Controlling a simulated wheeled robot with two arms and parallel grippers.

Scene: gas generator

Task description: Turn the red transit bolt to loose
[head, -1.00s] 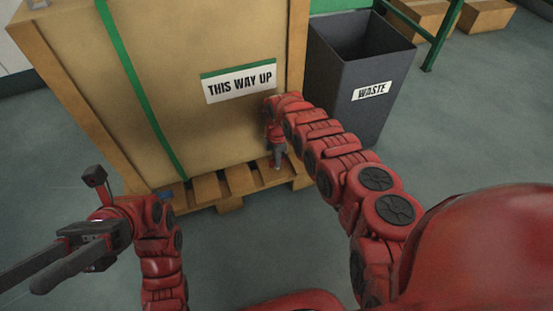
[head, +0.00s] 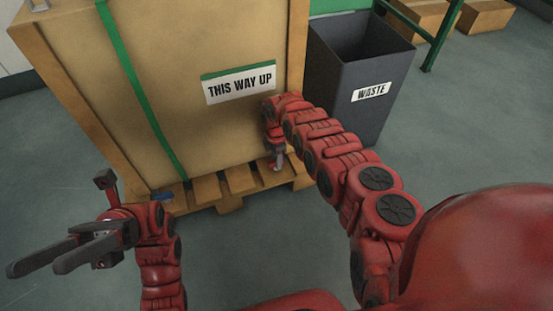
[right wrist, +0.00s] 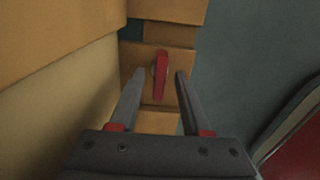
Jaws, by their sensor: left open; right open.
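The red transit bolt (right wrist: 161,75) shows in the right wrist view as a narrow red handle, lengthwise in the picture, against a wooden block of the pallet. My right gripper (right wrist: 160,80) is open, with one finger on each side of the bolt; gaps show on both sides, so no grip is seen. In the head view my right gripper (head: 277,162) is small, low at the crate's right front, and the bolt cannot be made out there. My left gripper (head: 45,258) is open and empty at the lower left, away from the crate.
A large crate (head: 200,125) with a green strap stands on a wooden pallet (head: 230,203). A grey waste bin (head: 345,110) stands close to its right. A small blue thing (head: 160,195) is at the pallet's left front. The floor in front is clear.

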